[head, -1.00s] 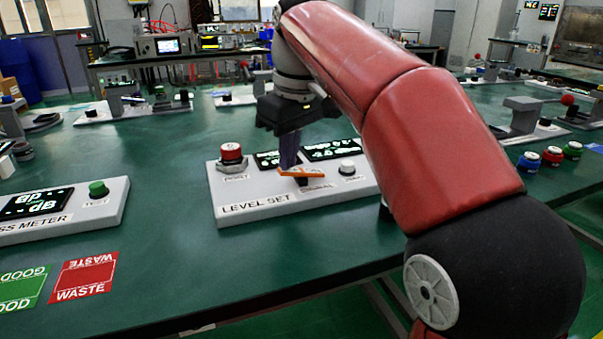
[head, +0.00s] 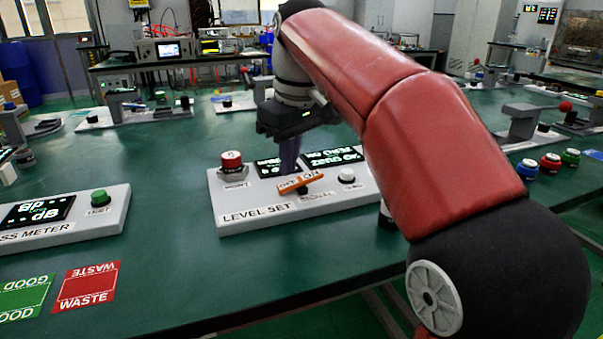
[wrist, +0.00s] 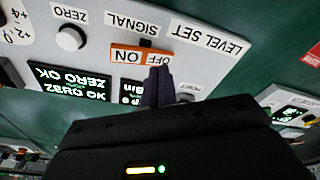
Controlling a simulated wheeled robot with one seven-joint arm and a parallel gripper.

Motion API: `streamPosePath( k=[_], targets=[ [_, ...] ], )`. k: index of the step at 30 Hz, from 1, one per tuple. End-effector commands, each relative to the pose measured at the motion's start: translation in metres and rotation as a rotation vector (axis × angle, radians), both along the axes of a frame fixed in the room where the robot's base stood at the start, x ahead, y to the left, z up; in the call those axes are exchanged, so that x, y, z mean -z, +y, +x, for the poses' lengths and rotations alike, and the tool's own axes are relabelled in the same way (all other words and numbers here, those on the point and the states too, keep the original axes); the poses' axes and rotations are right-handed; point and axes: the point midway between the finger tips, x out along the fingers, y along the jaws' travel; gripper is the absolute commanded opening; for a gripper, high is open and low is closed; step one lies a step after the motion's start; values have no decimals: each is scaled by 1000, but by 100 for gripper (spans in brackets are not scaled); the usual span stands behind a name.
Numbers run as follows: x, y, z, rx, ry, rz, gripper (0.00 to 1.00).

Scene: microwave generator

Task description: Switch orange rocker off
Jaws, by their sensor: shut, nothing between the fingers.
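The orange rocker (head: 310,178) sits at the middle front of the white LEVEL SET panel (head: 260,213), above the SIGNAL label. Its left half reads OFF and its right half ON; the ON end sits higher in the head view. In the wrist view the rocker (wrist: 126,56) shows ON clearly, and the fingers partly cover OFF. My gripper (head: 288,172) points down with its dark fingers together and empty, at the OFF half. It also shows in the wrist view (wrist: 159,70). I cannot tell whether the tips touch the rocker.
A red knob (head: 231,160) stands left of the fingers on the same panel, and a white ZERO button (head: 347,175) right of the rocker. Two lit displays lie behind, one reading ZERO OK (wrist: 70,90). Another meter panel (head: 110,214) stands at left.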

Motion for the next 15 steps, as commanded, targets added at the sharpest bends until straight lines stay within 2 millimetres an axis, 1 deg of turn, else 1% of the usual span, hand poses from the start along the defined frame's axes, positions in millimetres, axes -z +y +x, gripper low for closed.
streamPosePath(
  k=[1,11,15],
  targets=[
    [-9,0,0,0,0,0,0],
    [-35,0,0,0,0,0,0],
    [-42,0,1,0,-2,1,0]
  ],
)
